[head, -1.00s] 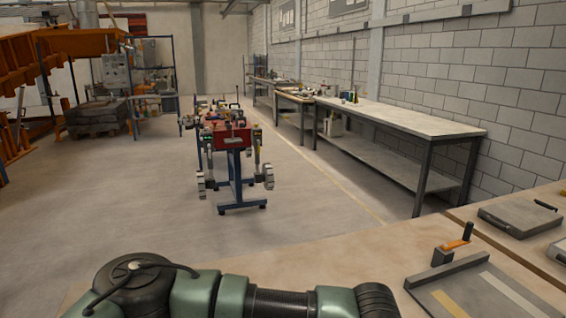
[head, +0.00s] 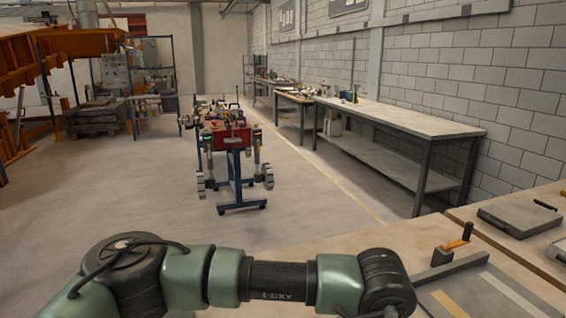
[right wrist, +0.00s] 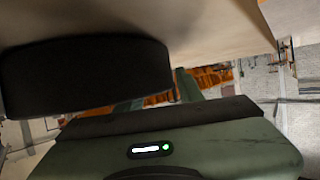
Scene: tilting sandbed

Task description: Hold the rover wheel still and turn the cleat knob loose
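The rover (head: 228,135) is far off in the head view, a red body on a blue wheeled stand. A grey cleated rover wheel (head: 206,186) hangs low at its left, and another wheel (head: 268,177) at its right. The cleat knob is too small to make out. A green and black arm of mine comes in from the left along the bottom of the head view; no fingers show on it. The right wrist view shows a dark rounded part and a green housing with a lit green dot, but no clear fingertips. Neither gripper is near the rover.
A long grey bench (head: 410,118) runs along the right wall. Open floor (head: 125,195) lies left of the rover.

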